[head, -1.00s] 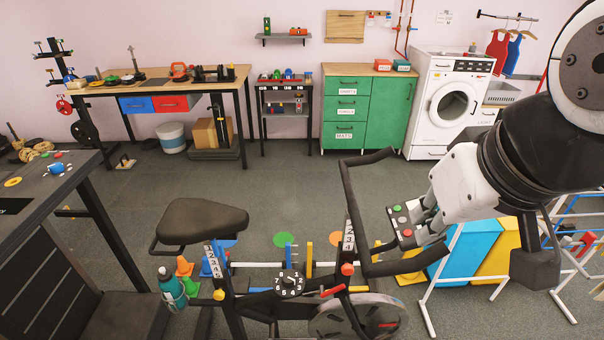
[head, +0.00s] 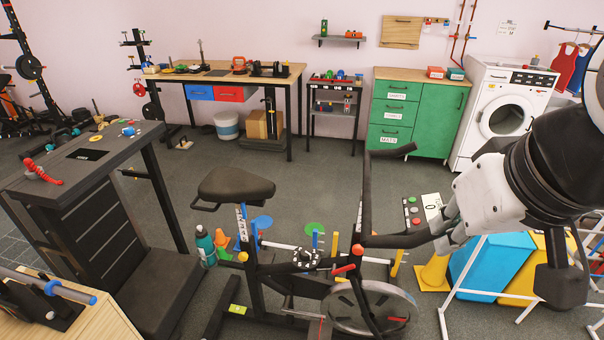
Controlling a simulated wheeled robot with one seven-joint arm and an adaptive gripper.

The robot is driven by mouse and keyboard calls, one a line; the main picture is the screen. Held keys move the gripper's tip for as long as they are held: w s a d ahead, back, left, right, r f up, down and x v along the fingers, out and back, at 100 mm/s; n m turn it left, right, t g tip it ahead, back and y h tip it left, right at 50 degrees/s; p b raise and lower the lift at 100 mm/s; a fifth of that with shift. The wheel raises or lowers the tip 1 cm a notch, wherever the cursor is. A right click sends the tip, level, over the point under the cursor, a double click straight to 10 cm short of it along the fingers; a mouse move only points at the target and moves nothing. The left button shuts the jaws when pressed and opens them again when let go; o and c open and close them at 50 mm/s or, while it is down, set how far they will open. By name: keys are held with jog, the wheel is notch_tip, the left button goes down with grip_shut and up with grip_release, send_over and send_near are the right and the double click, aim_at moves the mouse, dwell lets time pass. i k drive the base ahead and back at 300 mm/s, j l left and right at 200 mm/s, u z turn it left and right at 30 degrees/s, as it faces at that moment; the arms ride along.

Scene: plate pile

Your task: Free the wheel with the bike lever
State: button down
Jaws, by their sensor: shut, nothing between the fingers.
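The exercise bike stands at the lower middle of the head view. Its grey flywheel (head: 388,300) is low at the front, with a red mark on it. A red lever (head: 344,268) sticks out on the frame just above the wheel, beside an orange-red knob (head: 358,250). The black handlebar (head: 368,190) rises above. My gripper (head: 444,238) is shut and empty, to the right of the lever and above it in the picture, near the handlebar's right end and console. I cannot tell whether it touches them. My gripper partly hides this area.
A button console (head: 412,212) is by the handlebar.

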aim_at(335, 271)
jog(key=k+l+z, duration=0.2)
jog(key=k, duration=0.2)
jog(key=k+l+z, duration=0.25)
jog(key=k, duration=0.15)
